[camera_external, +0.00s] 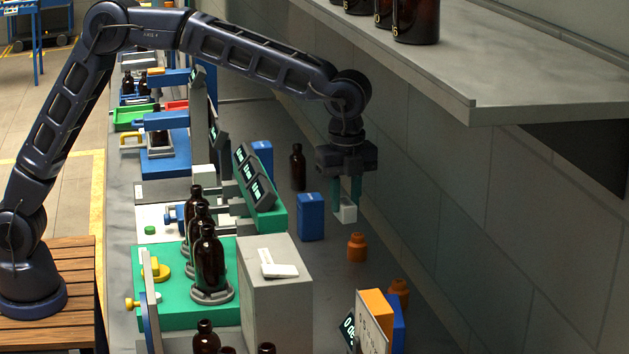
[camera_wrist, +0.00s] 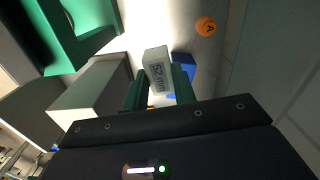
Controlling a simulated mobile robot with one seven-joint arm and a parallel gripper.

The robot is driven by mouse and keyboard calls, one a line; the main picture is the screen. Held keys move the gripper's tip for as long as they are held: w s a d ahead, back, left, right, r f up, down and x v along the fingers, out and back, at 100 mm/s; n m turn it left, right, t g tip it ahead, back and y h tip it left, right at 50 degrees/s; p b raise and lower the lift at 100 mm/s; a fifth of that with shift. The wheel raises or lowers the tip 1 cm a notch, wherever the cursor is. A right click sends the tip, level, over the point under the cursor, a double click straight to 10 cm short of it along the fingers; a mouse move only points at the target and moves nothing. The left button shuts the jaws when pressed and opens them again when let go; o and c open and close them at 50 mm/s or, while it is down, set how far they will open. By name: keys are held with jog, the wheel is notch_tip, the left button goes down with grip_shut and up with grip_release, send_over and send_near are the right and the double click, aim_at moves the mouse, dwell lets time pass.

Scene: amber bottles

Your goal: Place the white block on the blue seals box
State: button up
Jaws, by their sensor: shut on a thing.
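My gripper (camera_external: 346,200) is shut on the white block (camera_external: 346,213), holding it between its green fingers, raised in the air. A blue box (camera_external: 310,217) stands upright on the bench just left of the block in the external view. A second blue box (camera_external: 262,158) stands farther back. I cannot read which one is the seals box. A blue object (camera_wrist: 184,63) shows beside and partly behind the right finger in the wrist view.
An orange bottle (camera_external: 357,247) stands in front of the gripper; it also shows in the wrist view (camera_wrist: 205,26). A dark amber bottle (camera_external: 298,167) stands behind. A tall grey box (camera_external: 275,300) and green fixture with bottles are at left. A shelf (camera_external: 510,75) overhangs at right.

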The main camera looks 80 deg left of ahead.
jog(key=w+d+r+m, duration=0.1)
jog(key=w+d+r, duration=0.15)
jog(key=d, duration=0.45)
jog(key=w+d+r, duration=0.2)
jog(key=d+r, duration=0.1)
jog(key=d, duration=0.3)
jog(key=f, duration=1.9)
jog(key=shift+d+f, duration=0.2)
jog(key=shift+f, duration=0.1)
jog(key=o, duration=1)
